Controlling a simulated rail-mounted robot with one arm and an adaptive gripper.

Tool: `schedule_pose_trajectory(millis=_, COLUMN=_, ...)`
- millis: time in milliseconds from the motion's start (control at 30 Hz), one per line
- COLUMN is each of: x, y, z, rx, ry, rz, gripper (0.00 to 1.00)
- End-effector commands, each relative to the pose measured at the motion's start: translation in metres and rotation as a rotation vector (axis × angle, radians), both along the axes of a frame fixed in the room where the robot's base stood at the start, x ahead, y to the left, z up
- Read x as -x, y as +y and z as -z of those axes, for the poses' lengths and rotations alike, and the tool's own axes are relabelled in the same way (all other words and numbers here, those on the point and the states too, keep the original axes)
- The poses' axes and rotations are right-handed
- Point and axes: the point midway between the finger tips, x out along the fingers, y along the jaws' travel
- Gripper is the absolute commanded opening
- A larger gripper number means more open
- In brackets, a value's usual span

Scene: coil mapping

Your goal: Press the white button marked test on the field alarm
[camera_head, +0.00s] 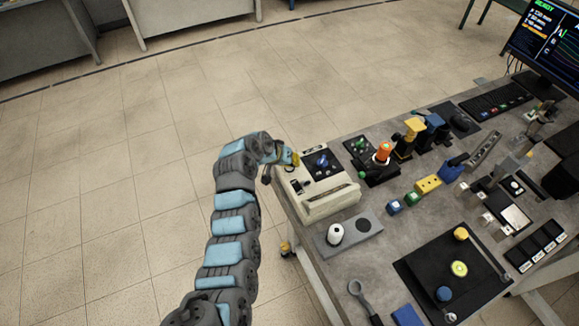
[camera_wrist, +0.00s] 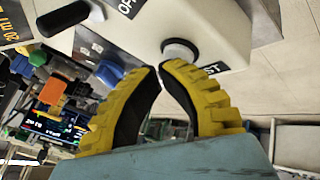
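The field alarm (camera_head: 330,203), a cream box with a dark panel on top, stands at the near left corner of the table; part of it fills the top of the wrist view (camera_wrist: 215,28). The white button (camera_wrist: 180,52) sits in a dark ring, beside a partly hidden black label ending in "ST". My gripper (camera_wrist: 161,68) has yellow ribbed fingers with dark pads; its tips come together with nothing between them, just below the button. I cannot tell whether they touch it. In the head view, my gripper (camera_head: 294,158) is at the alarm's left upper edge.
The alarm also has a black lever handle (camera_wrist: 62,18) and a blue knob (camera_wrist: 110,72). An orange-topped control (camera_head: 383,152) stands right of the alarm. A grey plate with a white cylinder (camera_head: 335,233) lies in front. Open floor lies left of the table.

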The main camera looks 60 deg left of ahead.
Motion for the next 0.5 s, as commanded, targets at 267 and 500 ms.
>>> schedule_pose_trajectory(millis=267, x=0.0001, y=0.0005, z=-0.0119, rx=-0.003, ry=0.000, rz=-0.001, gripper=0.00)
schedule_pose_trajectory(millis=500, x=0.0001, y=0.0002, z=-0.0115, rx=-0.002, ry=0.000, rz=0.000, gripper=0.00)
